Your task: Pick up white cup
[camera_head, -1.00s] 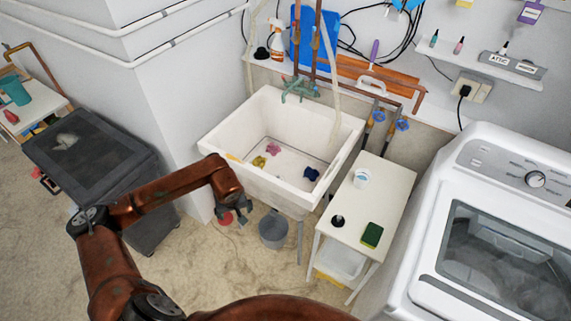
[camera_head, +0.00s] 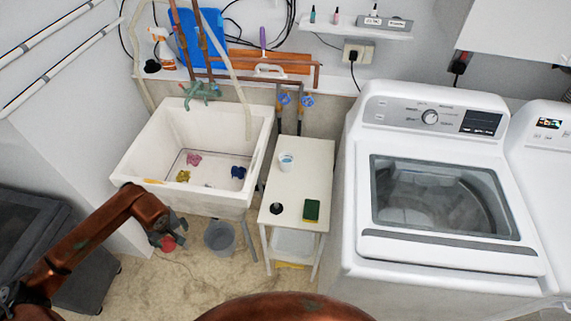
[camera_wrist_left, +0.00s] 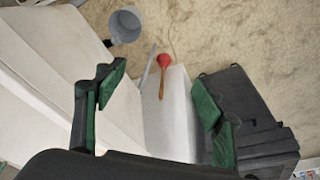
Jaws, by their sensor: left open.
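The white cup (camera_head: 286,164) stands upright at the back of the small white side table (camera_head: 305,160), with a bluish mark on it. My left gripper (camera_head: 168,236) is low in front of the sink, left of the table and well apart from the cup. In the left wrist view my left gripper (camera_wrist_left: 157,92) has its green-lined fingers spread wide, with nothing held between them. The cup does not show in that view. My right gripper is not in view.
A black round item (camera_head: 276,208) and a green-yellow sponge (camera_head: 311,210) lie at the table's front. The white sink (camera_head: 190,200) stands left, the washing machine (camera_head: 440,250) right. A grey bucket (camera_head: 219,238) and a red-headed plunger (camera_wrist_left: 162,62) are on the floor.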

